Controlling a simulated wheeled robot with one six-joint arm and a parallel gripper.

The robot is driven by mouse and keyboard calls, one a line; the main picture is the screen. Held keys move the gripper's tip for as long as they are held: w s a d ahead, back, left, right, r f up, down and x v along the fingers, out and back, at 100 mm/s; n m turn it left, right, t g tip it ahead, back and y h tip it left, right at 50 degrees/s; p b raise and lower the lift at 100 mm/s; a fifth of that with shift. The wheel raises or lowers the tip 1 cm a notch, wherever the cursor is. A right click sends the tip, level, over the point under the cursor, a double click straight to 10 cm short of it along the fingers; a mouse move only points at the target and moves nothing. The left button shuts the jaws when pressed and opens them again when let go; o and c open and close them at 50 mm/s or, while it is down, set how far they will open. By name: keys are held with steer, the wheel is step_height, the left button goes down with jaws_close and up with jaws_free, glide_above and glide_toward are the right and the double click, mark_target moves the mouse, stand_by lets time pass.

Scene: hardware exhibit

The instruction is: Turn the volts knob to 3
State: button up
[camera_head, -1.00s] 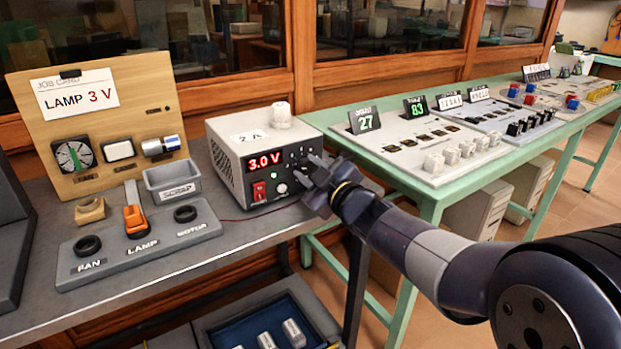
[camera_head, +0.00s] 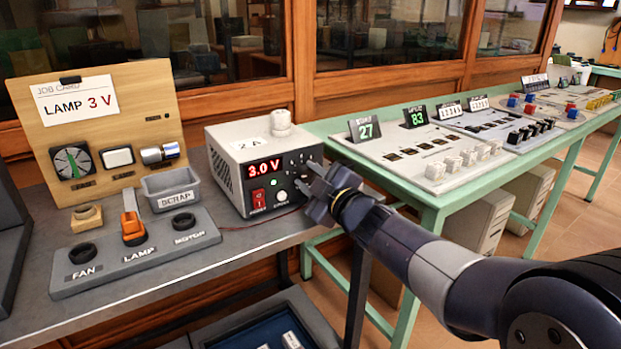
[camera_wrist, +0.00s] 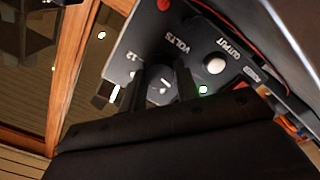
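The power supply (camera_head: 232,170) stands on the grey bench, and its red display (camera_head: 264,169) reads 3.0 V. The volts knob (camera_wrist: 160,86) is a dark round knob with a white mark, below the VOLTS label in the wrist view. My gripper (camera_head: 309,178) is at the right side of the supply's front panel, and its two fingers are spread. In the wrist view the fingers of my gripper (camera_wrist: 158,92) lie on either side of the knob, with space showing between. Whether a finger touches the knob is unclear. The lower part of the knob is hidden.
A job card (camera_head: 75,98) reads LAMP 3 V. The lamp lever (camera_head: 132,220) is orange, beside the scrap bin (camera_head: 171,188). A white knob-like piece (camera_head: 280,120) sits on the supply. The green table (camera_head: 437,200) stands close to my arm on the right.

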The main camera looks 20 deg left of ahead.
steer(key=o, duration=0.5)
steer(key=shift+c, duration=0.2)
steer(key=p+v, duration=0.2)
steer(key=v, duration=0.8)
steer(key=shift+s+d, duration=0.25)
steer(key=shift+s, duration=0.05)
steer(key=b+x, duration=0.2)
steer(key=x, duration=0.9)
steer(key=shift+d, duration=0.1)
